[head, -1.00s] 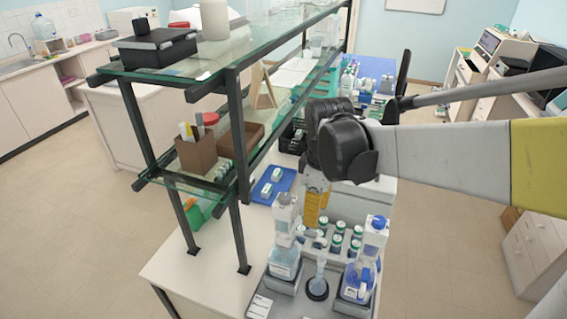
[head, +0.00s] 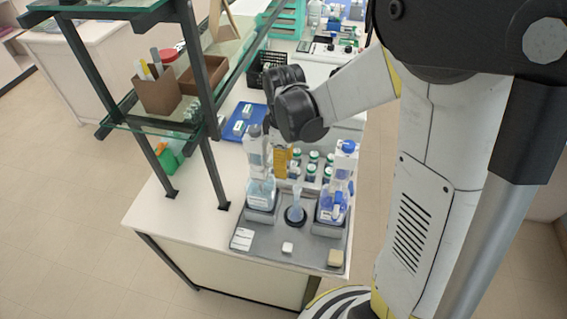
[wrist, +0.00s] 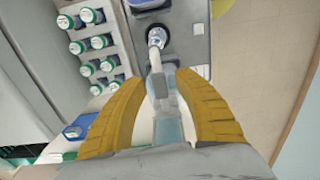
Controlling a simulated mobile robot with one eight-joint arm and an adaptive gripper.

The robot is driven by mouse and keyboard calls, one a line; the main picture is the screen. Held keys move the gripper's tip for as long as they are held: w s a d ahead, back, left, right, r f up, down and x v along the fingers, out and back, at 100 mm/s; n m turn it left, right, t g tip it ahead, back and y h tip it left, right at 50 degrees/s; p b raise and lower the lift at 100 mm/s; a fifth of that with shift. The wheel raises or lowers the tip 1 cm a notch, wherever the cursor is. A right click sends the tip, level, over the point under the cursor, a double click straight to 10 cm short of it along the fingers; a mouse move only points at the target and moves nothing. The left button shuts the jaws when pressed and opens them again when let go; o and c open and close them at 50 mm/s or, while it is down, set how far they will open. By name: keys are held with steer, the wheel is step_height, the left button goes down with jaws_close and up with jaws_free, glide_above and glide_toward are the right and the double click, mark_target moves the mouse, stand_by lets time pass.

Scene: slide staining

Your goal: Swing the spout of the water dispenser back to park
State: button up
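Two bottle-top dispensers stand on a grey tray (head: 285,262). The left one (head: 262,192) has a grey-white head and pale blue liquid; the right one (head: 332,205) has a blue cap. I cannot read which is labelled water. A small flask (head: 296,205) stands between them on a black round base. My gripper (head: 282,176) points down just right of and behind the left dispenser's head. In the wrist view its yellow fingers (wrist: 160,78) are apart, with a pale dispenser head and spout (wrist: 160,90) between them. The spout points toward the flask (wrist: 156,38). Finger contact is not clear.
Several green-capped bottles (head: 312,165) stand in a rack behind the dispensers. A glass shelf on dark posts (head: 210,165) rises close on the left. A blue tray (head: 243,122) lies behind. A white label card (head: 242,239) and a beige block (head: 335,257) lie at the tray's front.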

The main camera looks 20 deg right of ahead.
jaws_close()
steer(key=shift+s+a, duration=0.1)
steer(key=shift+s, duration=0.05)
steer(key=s+a+m+b, duration=0.1)
steer(key=a+m+b, duration=0.3)
steer(key=a+m, duration=0.6)
steer(key=shift+s+m+b, duration=0.35)
steer(key=shift+m, duration=3.65)
